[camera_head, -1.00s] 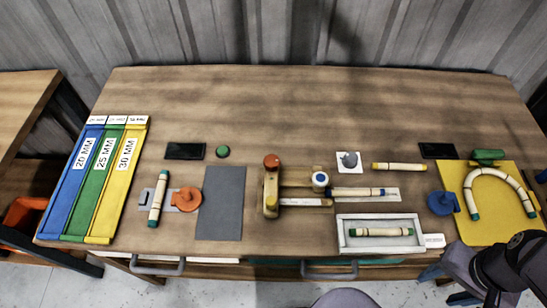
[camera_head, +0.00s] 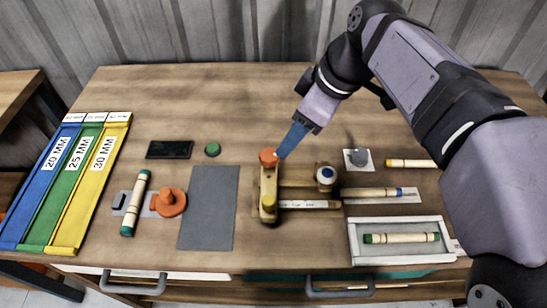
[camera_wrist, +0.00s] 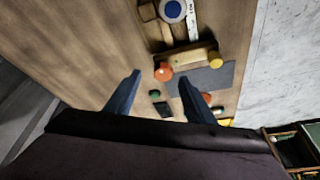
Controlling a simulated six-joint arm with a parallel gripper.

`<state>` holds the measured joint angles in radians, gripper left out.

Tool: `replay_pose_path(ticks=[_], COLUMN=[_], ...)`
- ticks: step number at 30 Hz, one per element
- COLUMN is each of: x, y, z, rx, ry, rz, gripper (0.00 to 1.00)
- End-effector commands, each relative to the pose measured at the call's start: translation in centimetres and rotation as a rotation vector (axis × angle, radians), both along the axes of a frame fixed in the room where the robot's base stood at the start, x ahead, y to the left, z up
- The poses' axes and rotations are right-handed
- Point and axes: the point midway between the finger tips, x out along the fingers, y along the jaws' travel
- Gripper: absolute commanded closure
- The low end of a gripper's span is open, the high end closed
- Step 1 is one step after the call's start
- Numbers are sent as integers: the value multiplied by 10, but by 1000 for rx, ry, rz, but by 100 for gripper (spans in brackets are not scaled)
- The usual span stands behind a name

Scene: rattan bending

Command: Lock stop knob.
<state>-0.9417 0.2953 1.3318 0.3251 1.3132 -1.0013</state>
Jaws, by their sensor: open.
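The wooden bending jig (camera_head: 268,190) stands on the middle of the table. An orange-red knob (camera_head: 268,155) sits at its far end, and a white knob with a blue top (camera_head: 325,175) sits to its right. Which of these is the stop knob is not labelled. My gripper (camera_head: 281,156) reaches down from the upper right, with its blue fingers close beside the orange-red knob. In the wrist view my gripper (camera_wrist: 158,80) is open and empty, and the orange-red knob (camera_wrist: 164,72) appears between and beyond the fingertips. Contact cannot be told.
A grey mat (camera_head: 208,210) and an orange round fixture (camera_head: 168,202) lie left of the jig. A green button (camera_head: 212,149) and a dark screen (camera_head: 169,149) are behind them. A tray (camera_head: 400,255) holds a rattan piece (camera_head: 401,238). The table's back left is clear.

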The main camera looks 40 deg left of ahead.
Motion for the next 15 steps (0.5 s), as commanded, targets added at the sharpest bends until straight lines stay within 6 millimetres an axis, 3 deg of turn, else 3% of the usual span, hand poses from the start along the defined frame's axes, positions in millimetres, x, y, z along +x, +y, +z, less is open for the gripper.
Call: replay_pose_path(ticks=[3,8,15], x=[-12,-14,-17], y=[11,13,19], z=[2,3,-13], rx=[16,19,17], ry=[-7,-8,-7], rz=[62,75,73], gripper=[51,51,51])
